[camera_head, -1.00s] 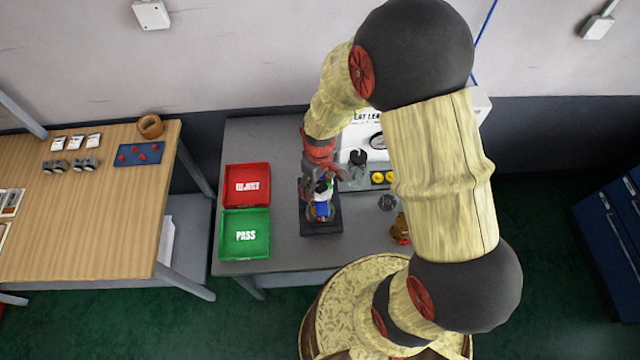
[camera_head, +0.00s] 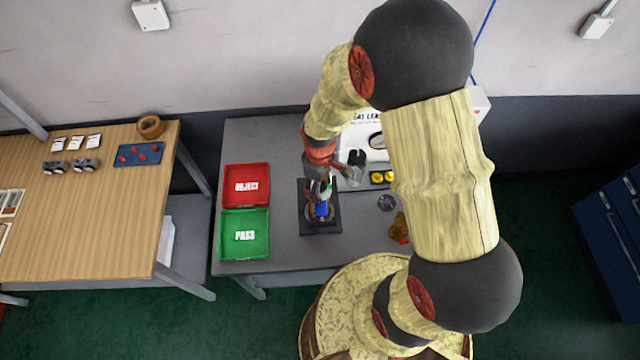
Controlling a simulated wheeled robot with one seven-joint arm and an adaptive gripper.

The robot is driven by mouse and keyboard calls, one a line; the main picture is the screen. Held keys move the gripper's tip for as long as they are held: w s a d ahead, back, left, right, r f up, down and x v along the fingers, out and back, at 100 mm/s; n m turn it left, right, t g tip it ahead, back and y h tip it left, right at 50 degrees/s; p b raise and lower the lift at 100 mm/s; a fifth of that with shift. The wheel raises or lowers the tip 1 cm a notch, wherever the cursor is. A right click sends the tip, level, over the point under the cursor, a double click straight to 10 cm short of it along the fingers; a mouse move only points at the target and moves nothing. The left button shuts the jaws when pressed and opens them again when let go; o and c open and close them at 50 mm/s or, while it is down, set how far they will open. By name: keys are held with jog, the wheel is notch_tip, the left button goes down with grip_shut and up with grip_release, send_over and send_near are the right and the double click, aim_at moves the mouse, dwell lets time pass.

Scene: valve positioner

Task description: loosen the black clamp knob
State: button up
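A black knob-like part (camera_head: 357,157) stands at the front of the white leak tester; I take it for the clamp knob, but it is small and partly crowded by my gripper. My gripper (camera_head: 338,183) is just left of and in front of it, above the rear of a black stand (camera_head: 321,228). The stand holds a small assembly with a blue part (camera_head: 321,210). The fingers are small and overlap the things behind, so I cannot tell their opening or any contact.
The white tester (camera_head: 370,146) has a gauge and a yellow-knobbed block (camera_head: 383,177). A red REJECT tray (camera_head: 246,170) and a green PASS tray (camera_head: 231,252) lie left. A brown-orange object (camera_head: 400,230) sits right. A wooden table (camera_head: 90,220) stands at far left.

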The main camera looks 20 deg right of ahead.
jog(key=shift+s, duration=0.15)
jog(key=m, duration=0.3)
jog(key=shift+m, duration=0.3)
jog(key=m, duration=0.3)
jog(key=shift+w+m, duration=0.2)
jog(key=shift+m, duration=0.1)
jog(key=m, duration=0.6)
jog(key=shift+r+m, duration=0.1)
jog(key=shift+m, duration=0.2)
jog(key=c, duration=1.1)
grip_shut()
